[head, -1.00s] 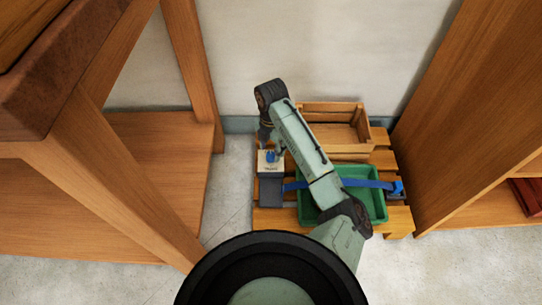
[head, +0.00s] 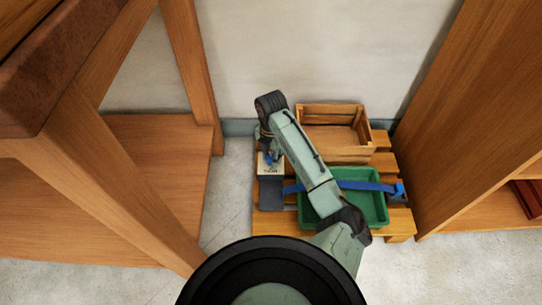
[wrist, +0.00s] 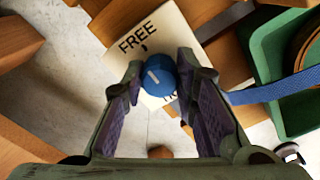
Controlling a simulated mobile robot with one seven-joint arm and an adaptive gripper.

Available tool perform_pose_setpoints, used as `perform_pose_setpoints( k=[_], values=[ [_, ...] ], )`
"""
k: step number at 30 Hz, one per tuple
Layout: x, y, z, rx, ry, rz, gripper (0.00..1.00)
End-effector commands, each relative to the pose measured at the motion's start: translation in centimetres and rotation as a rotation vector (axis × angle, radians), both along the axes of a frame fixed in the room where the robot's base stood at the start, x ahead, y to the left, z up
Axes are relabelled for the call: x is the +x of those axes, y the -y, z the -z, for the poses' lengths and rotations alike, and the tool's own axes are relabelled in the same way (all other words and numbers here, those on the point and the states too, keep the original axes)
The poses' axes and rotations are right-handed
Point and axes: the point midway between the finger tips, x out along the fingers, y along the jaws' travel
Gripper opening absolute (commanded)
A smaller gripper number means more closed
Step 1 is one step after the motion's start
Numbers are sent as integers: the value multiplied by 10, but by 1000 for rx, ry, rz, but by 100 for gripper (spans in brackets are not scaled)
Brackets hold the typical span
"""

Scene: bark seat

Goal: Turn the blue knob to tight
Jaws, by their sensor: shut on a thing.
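The blue knob (wrist: 160,76) sits on a pale square plate (wrist: 165,28) in the wrist view. The word FREE and a dark tick are on the plate. A second label beyond the knob is mostly hidden. The white line on the knob points up and left, roughly towards the FREE side. My gripper (wrist: 160,78) is shut on the knob, one finger at each side. In the head view the plate (head: 270,171) is at the left of the slatted pallet, and my gripper partly covers the knob (head: 268,158).
A green tray (head: 374,211) with a blue strap (head: 360,184) across it lies right of the plate. A wooden crate (head: 335,153) stands behind. Wooden furniture rises at left (head: 160,150) and right (head: 480,120). Bare floor shows left of the pallet.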

Motion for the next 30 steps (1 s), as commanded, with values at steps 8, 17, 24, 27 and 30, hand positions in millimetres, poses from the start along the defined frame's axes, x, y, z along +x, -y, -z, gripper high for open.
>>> perform_pose_setpoints(
  k=[8,17,24,27,30],
  values=[
    [0,0,0,-1,-1,0,2],
    [0,0,-1,0,-1,22,0],
    [-1,0,-5,2,-3,134,0],
    [-1,-1,-6,2,-5,211,0],
    [-2,-1,-6,2,-4,299,0]
  ],
)
